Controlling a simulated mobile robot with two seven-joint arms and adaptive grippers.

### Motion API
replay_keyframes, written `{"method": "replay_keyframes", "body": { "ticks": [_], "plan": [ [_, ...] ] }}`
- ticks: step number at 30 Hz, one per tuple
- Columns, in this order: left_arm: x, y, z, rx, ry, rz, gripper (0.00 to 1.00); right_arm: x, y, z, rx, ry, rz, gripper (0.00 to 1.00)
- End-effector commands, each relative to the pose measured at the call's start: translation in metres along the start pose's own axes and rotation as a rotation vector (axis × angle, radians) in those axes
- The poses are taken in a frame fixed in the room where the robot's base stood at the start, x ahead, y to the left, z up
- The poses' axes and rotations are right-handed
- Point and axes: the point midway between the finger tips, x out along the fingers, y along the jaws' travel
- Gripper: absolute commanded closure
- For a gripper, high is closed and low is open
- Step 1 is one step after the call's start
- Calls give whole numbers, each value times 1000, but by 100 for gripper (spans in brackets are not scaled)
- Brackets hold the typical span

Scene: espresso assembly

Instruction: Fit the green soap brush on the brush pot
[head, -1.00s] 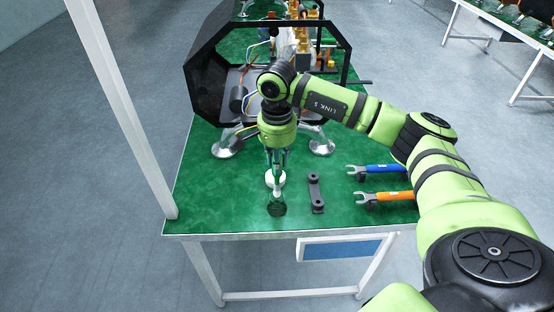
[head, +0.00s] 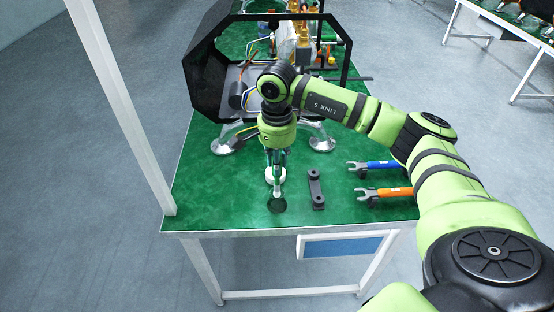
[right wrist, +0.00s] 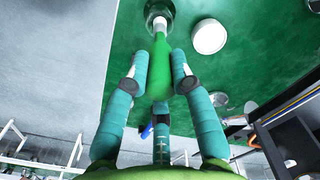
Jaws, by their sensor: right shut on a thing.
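My right gripper (head: 277,168) points down at the front of the green table. Its teal fingers are shut on the green soap brush (right wrist: 160,66), which shows green with a pale end in the right wrist view. The round brush pot (right wrist: 158,12) lies at the brush's pale end there. In the head view, the dark round pot (head: 277,207) stands near the table's front edge, with the brush (head: 277,190) at its far side. I cannot tell whether the end is inside the pot or just above it. My left gripper is not in view.
A white round piece (head: 275,176) stands just behind the pot. A dark link-shaped part (head: 316,188) lies to the right, then a blue wrench (head: 376,167) and an orange wrench (head: 384,194). A black open frame (head: 205,80) on metal feet stands behind.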

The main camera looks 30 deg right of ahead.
Motion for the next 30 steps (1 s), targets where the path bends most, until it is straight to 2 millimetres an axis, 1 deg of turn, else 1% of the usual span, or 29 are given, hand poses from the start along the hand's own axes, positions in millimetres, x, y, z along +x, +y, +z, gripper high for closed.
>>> {"method": "replay_keyframes", "body": {
  "ticks": [30],
  "plan": [
    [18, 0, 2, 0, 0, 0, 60, 22, 0, 0, 0, 0, 0, 100]
  ]
}}
